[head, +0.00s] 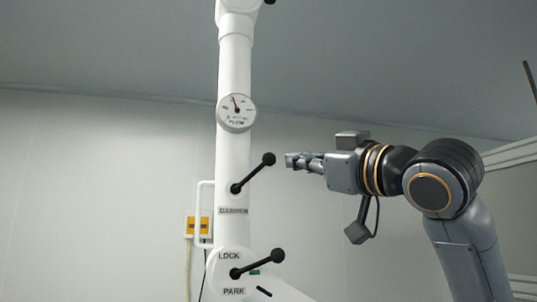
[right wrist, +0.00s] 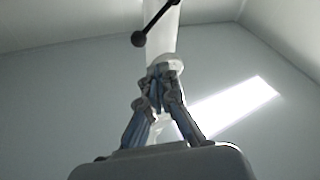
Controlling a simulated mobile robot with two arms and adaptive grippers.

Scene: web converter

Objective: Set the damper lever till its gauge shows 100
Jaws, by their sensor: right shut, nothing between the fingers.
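The damper lever (head: 253,173) is a black rod with ball ends on the white column, above the DAMPER label (head: 233,211). It slants up to the right. The round FLOW gauge (head: 236,113) is above it, its red needle leaning up and slightly left; its numbers are too small to read. My right gripper (head: 289,161) is shut and empty, just right of the lever's upper ball and apart from it. In the right wrist view, my right gripper (right wrist: 160,72) shows below a black ball-ended lever (right wrist: 149,25); I cannot tell which lever. My left gripper is out of view.
A second black ball-ended lever (head: 258,263) sits lower, between LOCK and PARK labels. The white column (head: 232,70) stands before a plain wall. A yellow switch box (head: 196,225) and a white pipe are left of it. Space around my right gripper is clear.

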